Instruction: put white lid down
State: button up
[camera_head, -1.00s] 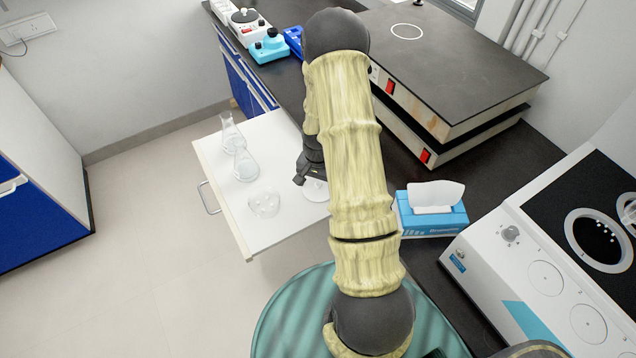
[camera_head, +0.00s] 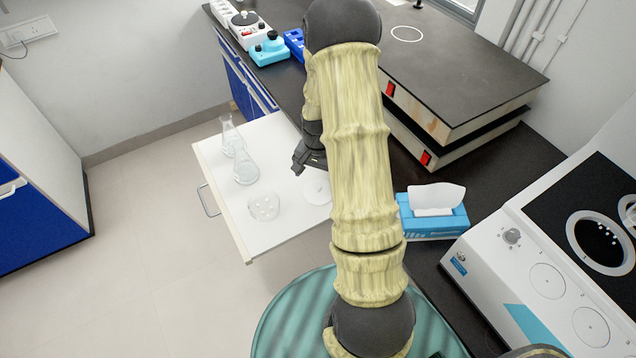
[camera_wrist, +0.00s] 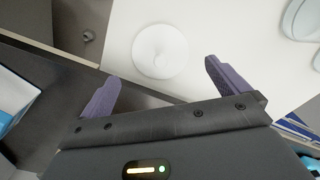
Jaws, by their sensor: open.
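The white lid (camera_head: 317,187) is a flat round disc lying on the white surface of the pulled-out drawer (camera_head: 285,225), near its right side. In the wrist view the lid (camera_wrist: 160,51) lies flat with a small raised centre, beyond the fingertips and apart from them. My gripper (camera_head: 298,168) is above the drawer, just up and left of the lid in the head view. In the wrist view my gripper (camera_wrist: 163,72) has its two purple fingers wide apart with nothing between them. My arm hides part of the drawer's right side.
Two glass flasks (camera_head: 245,168) and a clear round piece with holes (camera_head: 264,206) stand on the drawer to the left. A tissue box (camera_head: 432,213) and a stacked black-topped hotplate (camera_head: 455,65) are on the dark counter to the right. Floor at left is clear.

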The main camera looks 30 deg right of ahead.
aim_at(318, 187)
notch_tip(318, 187, up, 6)
jog(key=shift+r, duration=0.25)
dwell(0.5)
jog(key=s+a+r+n+t, duration=0.2)
jog(key=s+a+r+n, duration=0.8)
jog(key=s+a, duration=0.2)
jog(key=shift+s+a+r+t, duration=0.15)
jog(key=shift+a+t, duration=0.15)
jog(key=shift+a, duration=0.4)
jog(key=p+v, duration=0.2)
jog(key=w+p+v, duration=0.1)
jog(key=v, duration=0.1)
jog(key=shift+r+p, duration=0.1)
jog(key=shift+p, duration=0.3)
